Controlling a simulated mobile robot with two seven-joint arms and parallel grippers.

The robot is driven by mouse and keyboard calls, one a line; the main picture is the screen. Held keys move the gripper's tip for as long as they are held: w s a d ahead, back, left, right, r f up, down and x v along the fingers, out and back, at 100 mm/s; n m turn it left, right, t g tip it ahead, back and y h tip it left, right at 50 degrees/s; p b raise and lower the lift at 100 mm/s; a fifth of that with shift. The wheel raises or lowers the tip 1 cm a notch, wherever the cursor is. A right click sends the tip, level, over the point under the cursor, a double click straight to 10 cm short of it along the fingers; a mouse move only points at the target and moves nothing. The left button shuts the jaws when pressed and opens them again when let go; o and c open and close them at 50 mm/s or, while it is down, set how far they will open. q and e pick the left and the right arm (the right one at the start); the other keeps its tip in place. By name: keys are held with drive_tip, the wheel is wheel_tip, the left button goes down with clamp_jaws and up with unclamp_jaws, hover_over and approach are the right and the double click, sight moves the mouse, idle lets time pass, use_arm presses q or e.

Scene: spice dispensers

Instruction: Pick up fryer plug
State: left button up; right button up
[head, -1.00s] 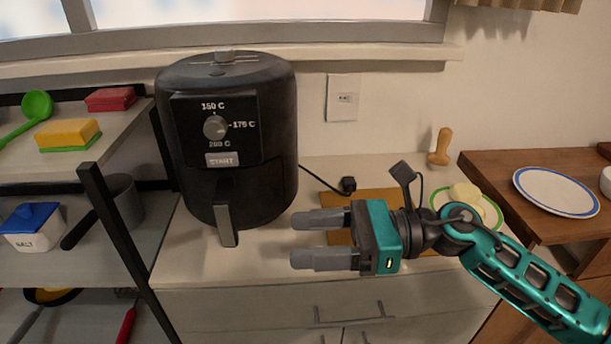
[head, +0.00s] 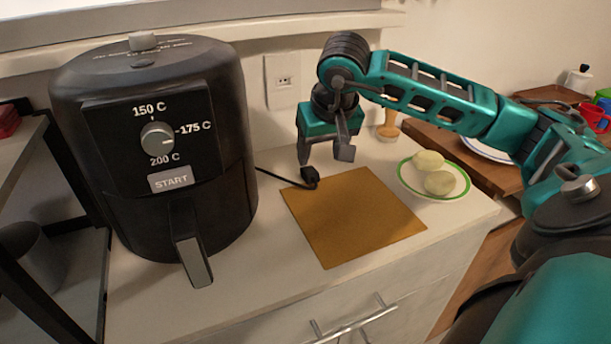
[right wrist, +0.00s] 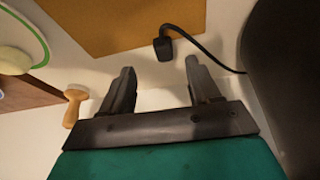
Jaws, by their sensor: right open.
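The black fryer plug (head: 310,176) lies on the counter at the end of a black cord, beside the back left corner of the brown board. My right gripper (head: 323,158) is open and points down just above and behind the plug. In the right wrist view the plug (right wrist: 163,46) lies ahead of and between the two open fingers (right wrist: 160,80), with nothing between them. The cord runs from the plug to the black air fryer (head: 165,150) on the left. My left gripper is not in view.
A wall socket (head: 283,81) is behind the counter. The brown board (head: 350,220) lies bare in the middle. A plate (head: 405,178) with pale food and a wooden pestle-like object (head: 388,125) are to the right. A dark shelf stands at the left.

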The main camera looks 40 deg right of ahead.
sight(312, 173)
drive_tip(key=x, duration=0.8)
drive_tip(key=shift+w+a, duration=0.15)
drive_tip(key=shift+w, duration=0.1)
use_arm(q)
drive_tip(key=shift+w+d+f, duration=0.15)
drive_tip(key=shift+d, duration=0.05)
use_arm(e)
drive_tip(key=c, duration=1.1)
drive_tip(key=shift+r, duration=0.15)
